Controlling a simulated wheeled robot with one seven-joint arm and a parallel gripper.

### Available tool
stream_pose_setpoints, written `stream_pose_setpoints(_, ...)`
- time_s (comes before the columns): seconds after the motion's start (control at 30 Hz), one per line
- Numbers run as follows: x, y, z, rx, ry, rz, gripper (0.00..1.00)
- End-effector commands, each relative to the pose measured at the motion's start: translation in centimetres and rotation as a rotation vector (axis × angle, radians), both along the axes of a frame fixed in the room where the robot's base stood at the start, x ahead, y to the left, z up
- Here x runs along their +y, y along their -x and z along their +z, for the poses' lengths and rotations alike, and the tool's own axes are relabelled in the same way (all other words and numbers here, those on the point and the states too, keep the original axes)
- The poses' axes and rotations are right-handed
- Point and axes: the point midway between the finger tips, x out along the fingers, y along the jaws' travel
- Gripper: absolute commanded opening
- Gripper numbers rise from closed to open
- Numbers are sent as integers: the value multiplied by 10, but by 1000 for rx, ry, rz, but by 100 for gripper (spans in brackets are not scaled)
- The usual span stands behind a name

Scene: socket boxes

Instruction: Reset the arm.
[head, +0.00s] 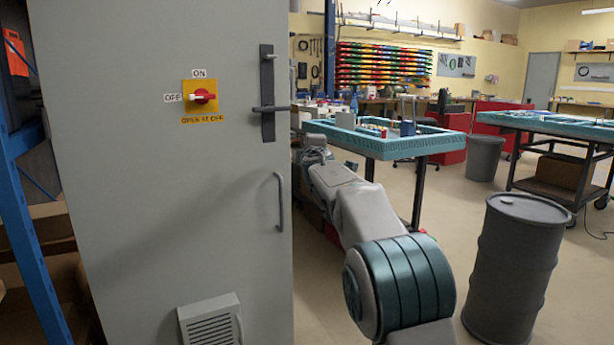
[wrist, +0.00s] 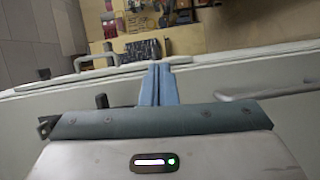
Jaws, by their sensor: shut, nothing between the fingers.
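My gripper (wrist: 157,70) shows in the wrist view as two blue fingers pressed together, with nothing between them. The fingers point away from the camera, over a pale grey surface. In the head view my arm reaches away along the right edge of a grey cabinet (head: 150,180). The arm's far end is beside that edge, and I cannot make out the fingers there. The cabinet carries a red rotary switch (head: 203,96) on a yellow plate, between ON and OFF labels. I cannot tell contact between the gripper and the cabinet.
The cabinet has a dark lever handle (head: 268,108) and a grey pull handle (head: 281,202). A dark barrel (head: 512,270) stands to the right of my arm. A teal-edged table (head: 430,147) stands behind the arm. Open floor lies between the barrel and that table.

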Motion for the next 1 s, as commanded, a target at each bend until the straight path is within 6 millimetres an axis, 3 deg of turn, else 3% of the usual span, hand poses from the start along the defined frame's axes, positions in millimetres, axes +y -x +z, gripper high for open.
stream_pose_setpoints(0.03,-18,9,28,13,-46,-37,0)
stream_pose_setpoints(0.2,-79,49,65,99,-237,-193,0)
stream_pose_setpoints(0.37,-129,99,83,203,-408,-346,0)
stream_pose_setpoints(0.5,-165,152,89,308,-548,-481,0)
stream_pose_setpoints(0.73,-198,256,86,511,-762,-693,0)
stream_pose_setpoints(1.0,-199,394,72,793,-990,-914,0)
